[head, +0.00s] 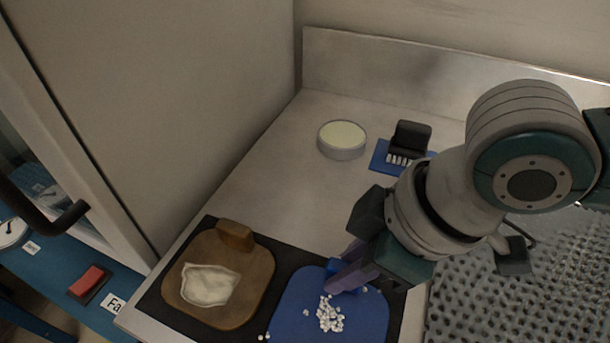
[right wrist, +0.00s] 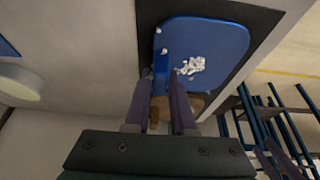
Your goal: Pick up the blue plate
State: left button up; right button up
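The blue plate (head: 365,318) lies on a black mat and bears a small heap of white pieces (head: 330,314). A raised blue handle block (head: 340,268) stands at its back edge. My right gripper (head: 346,280) is low over this handle. In the right wrist view, the plate (right wrist: 225,35) is ahead, and the fingertips (right wrist: 162,76) are apart, one on each side of the handle (right wrist: 161,62). Whether they touch it cannot be told. In the head view the gripper partly hides the handle. My left gripper is not in view.
A brown plate (head: 255,290) with a pale flat piece lies left of the blue one on the black mat (head: 160,303). A round white dish (head: 342,140) and a black-handled item on a blue base (head: 409,140) stand farther back. A perforated grey surface (head: 530,290) is at right.

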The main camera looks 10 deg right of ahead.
grip_shut()
jog(key=shift+r, duration=0.1)
dwell(0.8)
